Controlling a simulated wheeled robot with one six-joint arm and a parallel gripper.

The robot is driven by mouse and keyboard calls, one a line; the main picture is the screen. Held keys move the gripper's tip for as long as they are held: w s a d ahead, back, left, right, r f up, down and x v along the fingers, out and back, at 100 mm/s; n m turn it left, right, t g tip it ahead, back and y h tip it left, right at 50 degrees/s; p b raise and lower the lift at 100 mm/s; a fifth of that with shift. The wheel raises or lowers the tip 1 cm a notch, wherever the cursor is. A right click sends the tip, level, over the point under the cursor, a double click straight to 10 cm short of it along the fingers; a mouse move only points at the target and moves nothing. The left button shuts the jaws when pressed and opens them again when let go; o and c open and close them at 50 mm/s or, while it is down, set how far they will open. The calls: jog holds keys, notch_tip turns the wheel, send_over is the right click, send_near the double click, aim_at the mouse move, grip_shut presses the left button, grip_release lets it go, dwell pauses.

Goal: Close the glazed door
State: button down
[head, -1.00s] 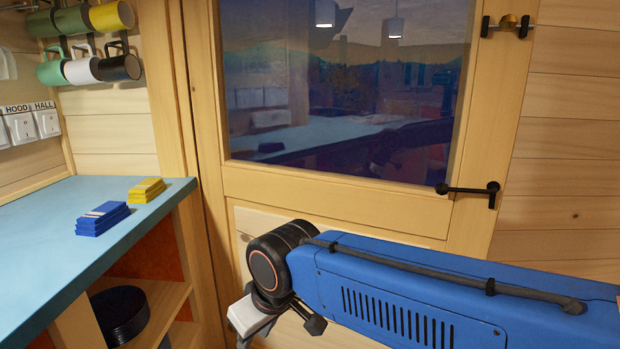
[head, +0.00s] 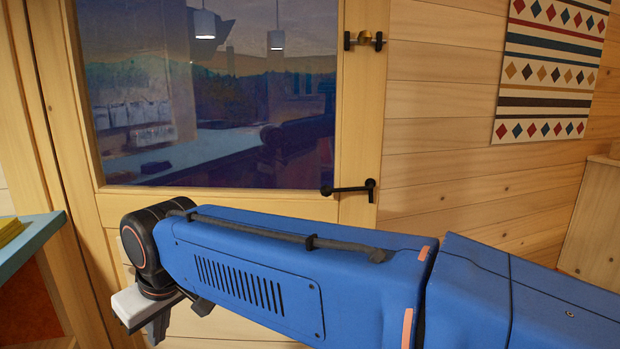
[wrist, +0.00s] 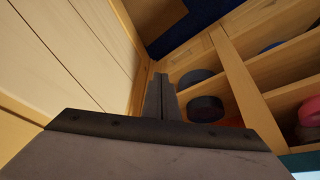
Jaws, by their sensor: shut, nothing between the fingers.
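The glazed door (head: 225,95) stands in front of me in the head view, with a pale wooden frame around one large dark, reflecting pane. Its black lever handle (head: 348,189) is at the lower right of the pane. The door looks flush or nearly flush with its surround; I cannot tell whether it is fully shut. My blue arm crosses in front of its lower part and hides much of it. My gripper (wrist: 160,95) is shut and empty in the wrist view, beside pale wooden panelling. I cannot tell whether it touches the panelling.
A black and brass fitting (head: 363,40) sits at the door's upper right. A blue counter (head: 38,232) juts in at the left. Open shelves (wrist: 240,80) with dark round items (wrist: 206,108) are right of my gripper. A patterned hanging (head: 552,70) is on the right wall.

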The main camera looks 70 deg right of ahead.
aim_at(316, 176)
jog(key=d+r+m+g+h, duration=0.15)
jog(key=d+r+m, duration=0.45)
jog(key=d+r, duration=1.05)
jog(key=s+d+r+m+g+h, duration=0.1)
jog(key=s+d+r+m, duration=0.2)
jog(key=s+d+r, duration=0.55)
jog(key=s+d+r+m+g+h, duration=0.1)
jog(key=s+d+r+m, duration=0.35)
jog(key=s, duration=0.65)
jog(key=shift+n, duration=0.45)
jog(key=shift+w+d+f, duration=0.45)
jog(key=shift+d+f, duration=0.8)
jog(key=shift+f, duration=0.25)
jog(key=shift+w+d+f, duration=0.5)
jog(key=shift+d+f, duration=0.7)
jog(key=shift+f, duration=0.25)
jog(key=shift+w+d+f, duration=0.45)
jog(key=shift+d+f, duration=0.8)
jog(key=shift+f, duration=0.25)
